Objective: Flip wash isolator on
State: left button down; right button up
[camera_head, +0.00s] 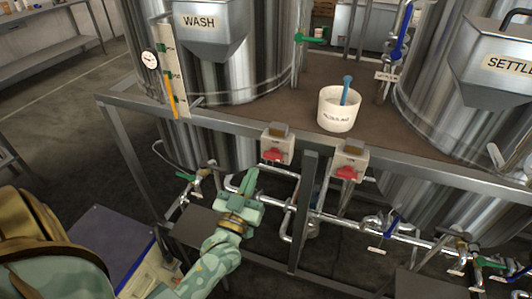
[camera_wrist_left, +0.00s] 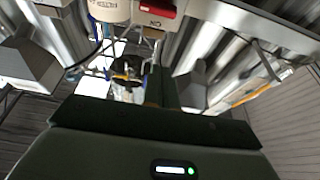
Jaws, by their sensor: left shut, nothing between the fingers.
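Two beige isolator boxes with red handles sit on the front rail of the stand in the head view. The left box (camera_head: 277,146) is on the side of the tank marked WASH (camera_head: 200,22), and its red handle (camera_head: 273,155) lies roughly level. The right box (camera_head: 348,160) has a similar red handle (camera_head: 346,173). Their own labels are too small to read. My left gripper (camera_head: 251,180) is shut and empty, pointing up below and left of the left box, apart from it. The left wrist view shows a red handle (camera_wrist_left: 155,10) with an ON mark beside it. My right gripper is not in view.
A white tub (camera_head: 338,112) with a blue-handled tool stands on the brown deck. Pipes and valves (camera_head: 375,225) run below the rail, and a grey post (camera_head: 304,210) stands right of my gripper. The SETTLE-marked tank (camera_head: 480,90) is at right.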

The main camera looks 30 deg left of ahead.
aim_at(273, 156)
pick_arm(q)
jog(key=shift+w+a+f+b, duration=0.15)
jog(key=shift+w+a+b, duration=0.2)
jog(key=shift+w, duration=1.2)
jog(key=shift+w+a+f+b, duration=0.15)
jog(key=shift+w+a+b, duration=0.25)
jog(key=shift+w, duration=1.1)
jog(key=shift+w+a+f+b, duration=0.15)
jog(key=shift+w+a+b, duration=0.2)
jog(key=shift+w, duration=1.2)
